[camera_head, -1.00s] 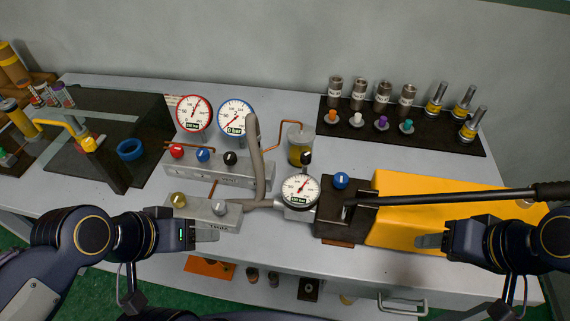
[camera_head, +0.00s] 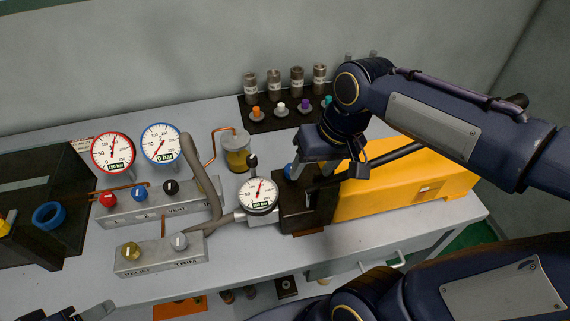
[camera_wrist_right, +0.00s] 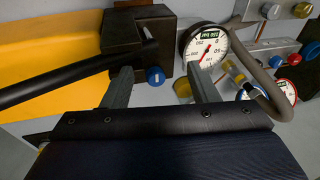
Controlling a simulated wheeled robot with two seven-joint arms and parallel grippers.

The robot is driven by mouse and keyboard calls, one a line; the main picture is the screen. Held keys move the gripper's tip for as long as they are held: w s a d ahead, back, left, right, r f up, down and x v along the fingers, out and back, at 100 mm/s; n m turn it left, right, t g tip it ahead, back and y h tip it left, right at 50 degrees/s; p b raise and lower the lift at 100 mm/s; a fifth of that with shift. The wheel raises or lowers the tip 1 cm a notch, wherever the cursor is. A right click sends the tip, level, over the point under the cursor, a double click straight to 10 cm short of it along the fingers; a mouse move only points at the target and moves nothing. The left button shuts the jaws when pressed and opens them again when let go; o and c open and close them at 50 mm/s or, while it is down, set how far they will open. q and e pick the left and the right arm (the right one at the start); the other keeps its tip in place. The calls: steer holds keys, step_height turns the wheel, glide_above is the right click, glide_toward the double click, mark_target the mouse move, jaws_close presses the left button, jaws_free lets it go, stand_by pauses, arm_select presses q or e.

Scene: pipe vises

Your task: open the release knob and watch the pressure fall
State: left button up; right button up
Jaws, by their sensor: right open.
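The small blue knob (camera_head: 290,171) sits on the dark block (camera_head: 296,213) at the front of the yellow hand pump (camera_head: 410,186). My right gripper (camera_head: 304,181) reaches down from above, over this block. In the right wrist view the blue knob (camera_wrist_right: 155,75) shows between the two spread fingers (camera_wrist_right: 158,72), with a gap on both sides. The white dial gauge (camera_head: 258,194) beside the block has its needle pointing upward, slightly right; its label is too small to read surely. It also shows in the wrist view (camera_wrist_right: 206,47). My left gripper (camera_head: 88,311) is mostly cut off at the bottom left.
The black pump lever (camera_head: 385,160) runs close beside my right gripper. A grey hose (camera_head: 208,170) bends up left of the gauge. Red-rimmed (camera_head: 113,152) and blue-rimmed (camera_head: 162,144) gauges stand behind the valve manifold (camera_head: 150,211); the blue-rimmed one reads 0 bar.

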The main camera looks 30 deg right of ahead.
steer(key=w, duration=0.3)
steer(key=w+f+g+h+b, duration=0.1)
steer(key=w, duration=0.2)
steer(key=w+g+h, duration=0.1)
steer(key=w, duration=0.2)
steer(key=shift+w+d+f+m, duration=0.1)
steer(key=shift+f+m, duration=0.2)
steer(key=shift+m, duration=0.1)
step_height(320, 180, down, 8)
steer(key=shift+r+b, duration=0.2)
steer(key=shift+b, duration=0.1)
steer(key=c, duration=1)
